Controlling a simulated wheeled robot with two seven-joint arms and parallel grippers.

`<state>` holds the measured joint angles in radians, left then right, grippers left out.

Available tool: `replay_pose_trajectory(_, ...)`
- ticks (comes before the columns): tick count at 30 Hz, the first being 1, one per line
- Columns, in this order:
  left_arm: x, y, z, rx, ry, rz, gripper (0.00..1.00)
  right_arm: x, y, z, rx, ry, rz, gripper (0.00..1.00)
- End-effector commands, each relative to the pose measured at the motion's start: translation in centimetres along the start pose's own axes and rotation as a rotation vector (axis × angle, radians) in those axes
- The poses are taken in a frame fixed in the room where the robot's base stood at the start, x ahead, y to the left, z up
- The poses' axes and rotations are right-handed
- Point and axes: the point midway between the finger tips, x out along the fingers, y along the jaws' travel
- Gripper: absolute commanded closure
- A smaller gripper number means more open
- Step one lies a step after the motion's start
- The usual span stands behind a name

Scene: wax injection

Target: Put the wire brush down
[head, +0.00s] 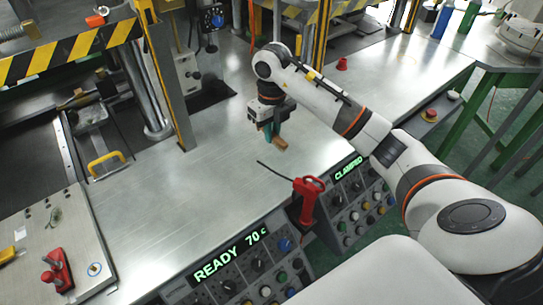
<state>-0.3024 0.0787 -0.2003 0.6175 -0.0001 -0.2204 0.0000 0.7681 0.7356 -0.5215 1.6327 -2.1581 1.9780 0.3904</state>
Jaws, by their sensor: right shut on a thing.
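My right gripper (271,127) hangs over the steel bench top (220,160), near its middle, and points down. It is shut on the wire brush (280,145), whose brown wooden part shows just below the fingers. The rest of the brush is hidden or too small to make out. I cannot tell whether the brush touches the bench. My left gripper is not in view.
A thin dark rod (276,172) and a red-handled tool (307,196) are at the bench's front edge, above the control panels. A yellow-black striped press frame (70,52) stands at the left. A small red cone (342,64) stands farther back. Bare bench lies left of the gripper.

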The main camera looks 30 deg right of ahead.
Motion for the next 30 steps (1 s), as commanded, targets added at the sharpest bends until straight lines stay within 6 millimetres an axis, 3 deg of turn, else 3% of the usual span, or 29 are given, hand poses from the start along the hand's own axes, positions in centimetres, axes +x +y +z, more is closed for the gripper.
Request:
replay_pose_trajectory(4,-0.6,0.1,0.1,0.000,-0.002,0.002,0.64,2.6,0.0,0.1,-0.002,-0.004,-0.001,1.00)
replay_pose_trajectory(17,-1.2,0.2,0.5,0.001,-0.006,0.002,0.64,7.3,-0.1,0.1,-0.005,-0.002,-0.001,1.00)
replay_pose_trajectory(29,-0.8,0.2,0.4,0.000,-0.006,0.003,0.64,8.1,0.0,0.0,-0.006,0.002,0.001,1.00)
replay_pose_trajectory(30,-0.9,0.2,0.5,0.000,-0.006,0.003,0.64,7.9,0.0,0.0,-0.006,0.002,0.001,0.78)
